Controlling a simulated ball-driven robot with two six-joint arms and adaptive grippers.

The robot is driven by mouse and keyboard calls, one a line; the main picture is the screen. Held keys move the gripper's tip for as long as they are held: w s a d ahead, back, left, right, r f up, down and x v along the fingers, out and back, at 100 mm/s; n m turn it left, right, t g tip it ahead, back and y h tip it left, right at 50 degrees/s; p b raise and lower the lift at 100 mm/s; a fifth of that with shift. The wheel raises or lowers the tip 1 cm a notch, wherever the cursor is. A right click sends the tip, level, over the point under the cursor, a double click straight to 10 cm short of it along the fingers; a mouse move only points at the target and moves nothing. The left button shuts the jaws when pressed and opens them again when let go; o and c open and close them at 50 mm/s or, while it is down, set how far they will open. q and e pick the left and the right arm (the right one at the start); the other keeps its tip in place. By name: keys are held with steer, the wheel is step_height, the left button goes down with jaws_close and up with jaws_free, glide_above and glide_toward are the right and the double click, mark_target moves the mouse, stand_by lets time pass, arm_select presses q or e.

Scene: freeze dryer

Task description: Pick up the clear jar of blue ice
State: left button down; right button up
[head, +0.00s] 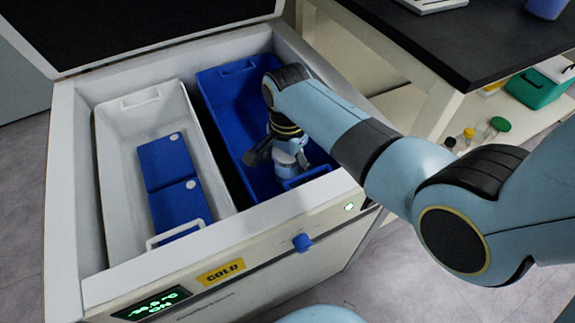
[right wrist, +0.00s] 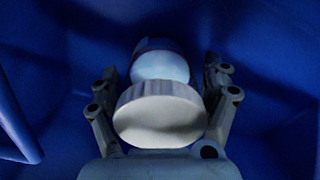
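The clear jar with a white lid (head: 290,160) stands inside the blue bin (head: 222,90) on the right side of the freeze dryer. My right gripper (head: 277,154) reaches down into this bin over the jar. In the right wrist view, the jar's white lid (right wrist: 160,118) faces the camera, with its pale blue body (right wrist: 160,68) beyond. The right gripper's fingers (right wrist: 161,85) stand on either side of the jar, with dark gaps beside its body, so the gripper looks open around it. My left gripper is not in view.
A white bin (head: 112,165) holding blue flat boxes (head: 165,162) fills the dryer's left side. The dryer's rim (head: 235,225) surrounds both bins, and its lid (head: 130,30) is raised. A black-topped bench (head: 450,45) stands to the right.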

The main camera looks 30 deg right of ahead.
steer(key=c, duration=1.1)
